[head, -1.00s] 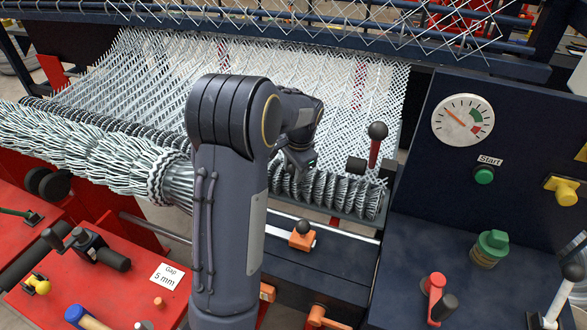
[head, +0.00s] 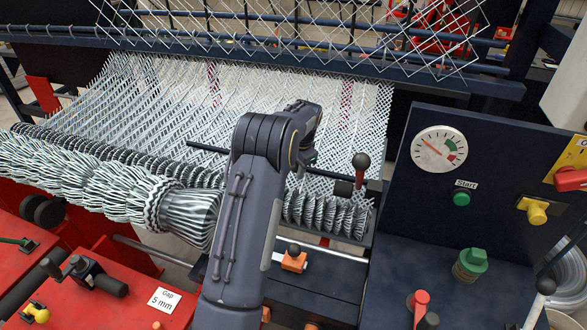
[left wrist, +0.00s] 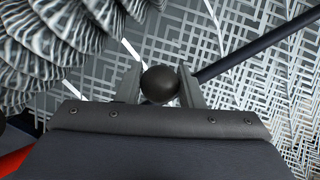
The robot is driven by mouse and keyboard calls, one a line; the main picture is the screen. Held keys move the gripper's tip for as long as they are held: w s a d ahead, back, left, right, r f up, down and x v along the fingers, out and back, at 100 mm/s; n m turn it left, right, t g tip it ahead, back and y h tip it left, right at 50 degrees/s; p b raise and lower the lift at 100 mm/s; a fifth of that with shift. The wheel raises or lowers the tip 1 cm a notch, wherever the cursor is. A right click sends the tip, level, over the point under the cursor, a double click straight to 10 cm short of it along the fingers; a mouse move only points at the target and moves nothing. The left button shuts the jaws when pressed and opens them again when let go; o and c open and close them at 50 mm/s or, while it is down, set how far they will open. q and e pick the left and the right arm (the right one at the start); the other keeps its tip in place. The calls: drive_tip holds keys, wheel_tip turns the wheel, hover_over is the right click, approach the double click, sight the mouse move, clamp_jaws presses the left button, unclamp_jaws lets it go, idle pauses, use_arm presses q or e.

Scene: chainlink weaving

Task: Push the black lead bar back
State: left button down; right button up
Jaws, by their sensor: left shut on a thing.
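My left gripper (head: 307,160) is over the woven mesh, partly hidden by my own arm in the head view. In the left wrist view the left gripper (left wrist: 160,73) is shut on a round black knob (left wrist: 159,85) between its two fingers. The black lead bar (head: 205,148) is a thin dark rod lying slantwise over the mesh, its middle hidden behind my arm. A dark bar (left wrist: 255,50) also runs up to the right from beside the knob in the left wrist view. How knob and bar join is hidden. My right gripper is not in view.
A lever with a dark ball and red stem (head: 361,162) stands close right of the gripper. A coiled wire roll (head: 325,215) lies in front. A panel with a gauge (head: 438,148) and green Start button (head: 461,198) is at right. A dark beam (head: 250,60) crosses behind the mesh.

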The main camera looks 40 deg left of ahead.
use_arm(q)
drive_tip(key=shift+w+a+r, duration=0.1)
drive_tip(key=shift+w+r, duration=0.15)
drive_tip(key=c, duration=1.3)
unclamp_jaws()
drive_tip(key=shift+o, duration=1.4)
drive_tip(key=shift+w+f, duration=0.1)
drive_tip(key=shift+f, duration=0.05)
drive_tip(key=r, duration=0.2)
drive_tip(key=d+r, duration=0.1)
drive_tip(key=r, duration=0.2)
drive_tip(key=r+b, duration=0.1)
drive_tip(key=r, duration=0.1)
drive_tip(key=shift+s+d+r, duration=0.25)
drive_tip(key=shift+r, duration=0.05)
